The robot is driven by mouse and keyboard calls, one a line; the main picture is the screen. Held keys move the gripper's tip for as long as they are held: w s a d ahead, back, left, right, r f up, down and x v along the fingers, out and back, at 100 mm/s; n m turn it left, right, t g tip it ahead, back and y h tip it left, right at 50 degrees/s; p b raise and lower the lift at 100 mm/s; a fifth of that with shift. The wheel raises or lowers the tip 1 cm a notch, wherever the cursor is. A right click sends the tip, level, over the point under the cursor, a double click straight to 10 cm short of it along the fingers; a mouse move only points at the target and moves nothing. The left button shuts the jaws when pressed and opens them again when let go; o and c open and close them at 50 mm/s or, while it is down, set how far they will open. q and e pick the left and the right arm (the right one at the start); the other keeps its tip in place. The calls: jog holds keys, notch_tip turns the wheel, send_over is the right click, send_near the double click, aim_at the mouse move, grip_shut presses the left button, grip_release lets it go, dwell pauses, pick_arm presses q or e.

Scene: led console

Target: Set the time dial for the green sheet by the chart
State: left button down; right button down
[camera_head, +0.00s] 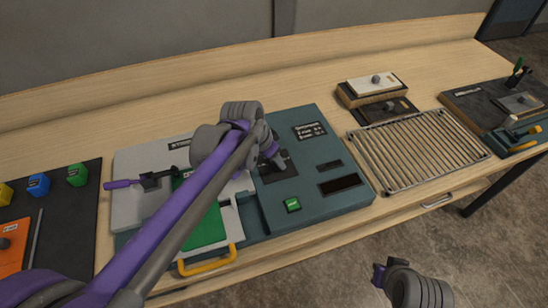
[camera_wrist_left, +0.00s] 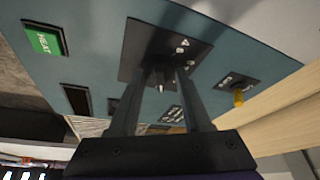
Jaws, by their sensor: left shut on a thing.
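The green sheet (camera_head: 208,230) lies on the console's left side, partly behind my left arm. My left gripper (camera_head: 273,156) is over a black dial plate (camera_head: 284,168) on the teal console (camera_head: 338,165). In the left wrist view its fingers (camera_wrist_left: 164,82) are shut on the small dial (camera_wrist_left: 161,78) on the dial plate (camera_wrist_left: 135,50); its pointer setting is unclear. A small black panel with white lines (camera_head: 309,130), possibly the chart, is behind the dial; its text is unreadable. My right gripper (camera_head: 379,273) is low in front of the table; its jaws are unclear.
A yellow handle (camera_head: 208,262) is at the front. A wire rack (camera_head: 420,150) stands to the right. Colored blocks (camera_head: 38,185) sit on a dark mat at left.

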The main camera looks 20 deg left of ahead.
pick_arm(q)
jog(key=n+y, duration=0.1)
jog(key=n, duration=0.1)
jog(key=n+y, duration=0.1)
jog(key=n, duration=0.2)
jog(key=shift+d+t, duration=0.2)
jog(key=shift+t, duration=0.1)
jog(key=shift+n+y, duration=0.6)
jog(key=shift+n, duration=1)
jog(key=shift+c, duration=1.8)
grip_release()
jog(key=p+v, duration=0.1)
jog(key=v, duration=0.9)
jog(key=shift+r, duration=0.4)
jog(key=shift+s+d, duration=0.1)
jog(key=shift+s, duration=0.05)
